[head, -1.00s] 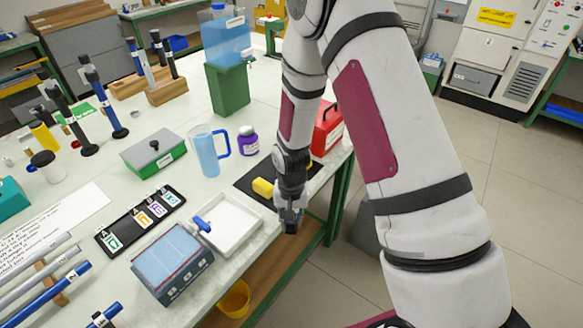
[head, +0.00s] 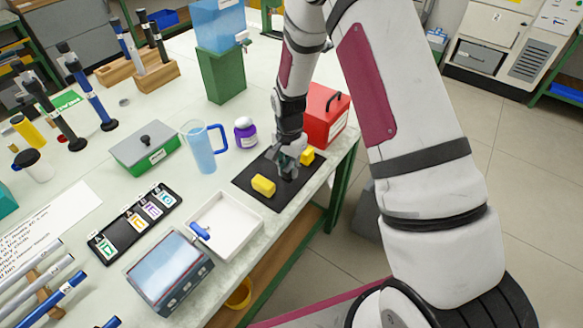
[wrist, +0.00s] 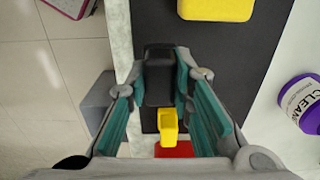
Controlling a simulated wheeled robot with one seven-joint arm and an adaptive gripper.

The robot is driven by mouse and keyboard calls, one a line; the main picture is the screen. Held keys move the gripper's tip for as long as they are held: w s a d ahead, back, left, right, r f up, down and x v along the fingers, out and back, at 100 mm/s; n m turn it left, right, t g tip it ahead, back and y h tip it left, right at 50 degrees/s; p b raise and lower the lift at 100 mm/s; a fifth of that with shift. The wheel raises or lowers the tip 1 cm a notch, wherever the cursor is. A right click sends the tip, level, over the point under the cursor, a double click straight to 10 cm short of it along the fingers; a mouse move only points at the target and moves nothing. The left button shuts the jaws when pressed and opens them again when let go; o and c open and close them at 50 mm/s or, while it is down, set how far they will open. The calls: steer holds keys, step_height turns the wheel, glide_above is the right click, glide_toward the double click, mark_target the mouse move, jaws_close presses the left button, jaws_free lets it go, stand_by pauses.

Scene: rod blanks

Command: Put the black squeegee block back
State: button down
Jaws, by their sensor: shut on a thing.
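My gripper (head: 287,160) is over the black mat (head: 285,196), between two yellow blocks. In the wrist view its teal-lined fingers (wrist: 160,74) are shut on the black squeegee block (wrist: 158,85), a dark piece at the fingertips. In the head view the block (head: 288,174) is small and partly hidden by the fingers. It is dark against the dark mat, so I cannot tell whether it touches the mat. One yellow block (head: 263,185) lies on the mat left of my gripper. The other yellow block (head: 307,157) is just right of it.
A red box (head: 325,112) stands behind the mat's right end. A purple-labelled bottle (head: 245,133) and a blue jug (head: 203,147) stand behind left. A white tray (head: 238,247) is at front left. The table edge runs close along the mat's right side.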

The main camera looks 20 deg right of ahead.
steer(key=shift+w+d+f, duration=0.1)
steer(key=shift+w+d, duration=0.2)
steer(key=shift+w, duration=0.3)
steer(key=shift+w+d+f, duration=0.1)
steer(key=shift+w+d, duration=0.2)
steer(key=shift+w, duration=0.25)
steer(key=shift+w+d+f+p, duration=0.1)
steer(key=shift+w+f+p, duration=0.1)
steer(key=shift+f, duration=0.65)
steer(key=shift+w+d+f+p, duration=0.1)
steer(key=shift+f+p, duration=0.1)
steer(key=shift+f, duration=0.65)
steer(key=shift+f, duration=0.15)
steer(key=c, duration=1.4)
jaws_free()
